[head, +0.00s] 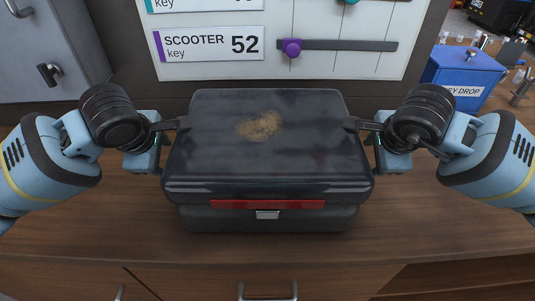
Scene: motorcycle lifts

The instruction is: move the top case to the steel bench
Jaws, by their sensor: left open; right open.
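The top case (268,145) is a black, closed box with a brown scuff on its lid, a red strip and a silver latch on its front. It appears to sit upright on a brown wooden counter (90,225). My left gripper (176,128) is open at the case's left side, and my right gripper (357,128) is open at its right side. The fingers reach the side edges of the lid; I cannot tell whether they touch it. The lower fingers are partly hidden by the case. The steel bench cannot be made out.
A white board (350,20) with a "SCOOTER key 52" label (209,44) and purple slider stands behind the case. A blue key drop box (463,75) is at the back right. A grey cabinet (40,50) is at the back left. Drawers with handles (267,293) are below the counter's front edge.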

